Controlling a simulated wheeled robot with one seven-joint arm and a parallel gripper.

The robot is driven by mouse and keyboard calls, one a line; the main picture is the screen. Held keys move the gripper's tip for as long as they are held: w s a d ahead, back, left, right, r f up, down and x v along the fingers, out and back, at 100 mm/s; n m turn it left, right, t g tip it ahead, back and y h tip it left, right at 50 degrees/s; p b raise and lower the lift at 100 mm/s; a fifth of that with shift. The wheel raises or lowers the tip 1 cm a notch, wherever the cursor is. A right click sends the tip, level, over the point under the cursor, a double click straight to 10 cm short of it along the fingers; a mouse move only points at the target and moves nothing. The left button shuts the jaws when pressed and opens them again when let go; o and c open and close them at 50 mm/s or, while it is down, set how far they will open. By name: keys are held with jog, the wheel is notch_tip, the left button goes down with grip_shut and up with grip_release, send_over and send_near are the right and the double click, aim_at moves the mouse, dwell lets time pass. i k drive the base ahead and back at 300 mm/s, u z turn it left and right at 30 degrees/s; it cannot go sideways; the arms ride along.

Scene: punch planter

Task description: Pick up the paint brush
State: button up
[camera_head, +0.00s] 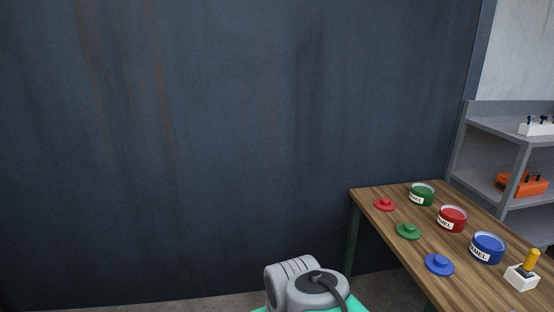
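A paint brush (531,260) with a yellow handle stands upright, handle up, in a small white holder (519,279). The holder is near the right edge of the picture, on the wooden table (398,254). The brush's lower end is hidden inside the holder. A grey part of my arm shows at the bottom centre, left of the table and apart from the brush. My gripper is not in view.
Labelled green (422,195), red (452,219) and blue (488,248) pots stand on the table. Red (384,204), green (409,231) and blue (439,264) lids lie left of them. Grey shelves (490,127) hold an orange toolbox (522,184). A dark wall (220,130) stands behind.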

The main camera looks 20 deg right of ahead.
aim_at(525, 269)
jog(key=i, duration=0.9)
jog(key=z, duration=2.5)
jog(key=i, duration=1.65)
